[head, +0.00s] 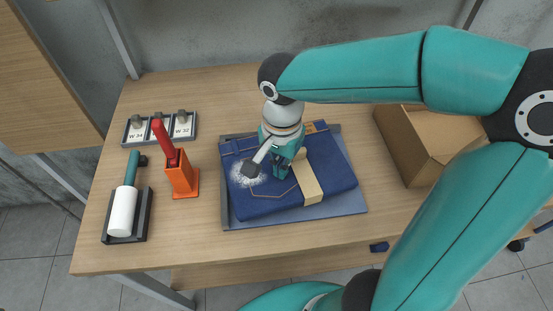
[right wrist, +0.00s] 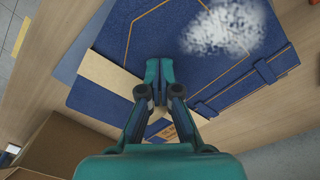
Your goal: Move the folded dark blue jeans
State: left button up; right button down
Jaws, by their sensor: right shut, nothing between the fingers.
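The folded dark blue jeans (head: 335,174) lie flat on a grey-blue board (head: 340,214) in the middle of the table. A beige band (head: 306,182) runs across them, and a fuzzy white patch (head: 243,176) lies on their left part. In the right wrist view the jeans (right wrist: 105,95) fill much of the picture, with the white patch (right wrist: 220,32) at top right. My right gripper (head: 278,172) is over the jeans beside the band, pointing down, shut and empty. Its fingertips (right wrist: 159,72) meet; contact with the cloth is unclear. My left gripper is not in view.
Left on the table stand a white roller (head: 122,211) in a black cradle, a red-handled tool (head: 164,140) in an orange stand (head: 181,178), and a size-tag tray (head: 160,128). A cardboard box (head: 398,150) stands at right. The back middle is clear.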

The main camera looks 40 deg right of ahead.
jog(key=shift+w+d, duration=0.2)
jog(key=shift+d, duration=0.35)
jog(key=shift+w+d, duration=0.2)
jog(key=shift+d, duration=0.35)
jog(key=shift+w+d, duration=0.2)
jog(key=shift+d, duration=0.35)
jog(key=shift+w+d, duration=0.2)
jog(key=shift+d, duration=0.35)
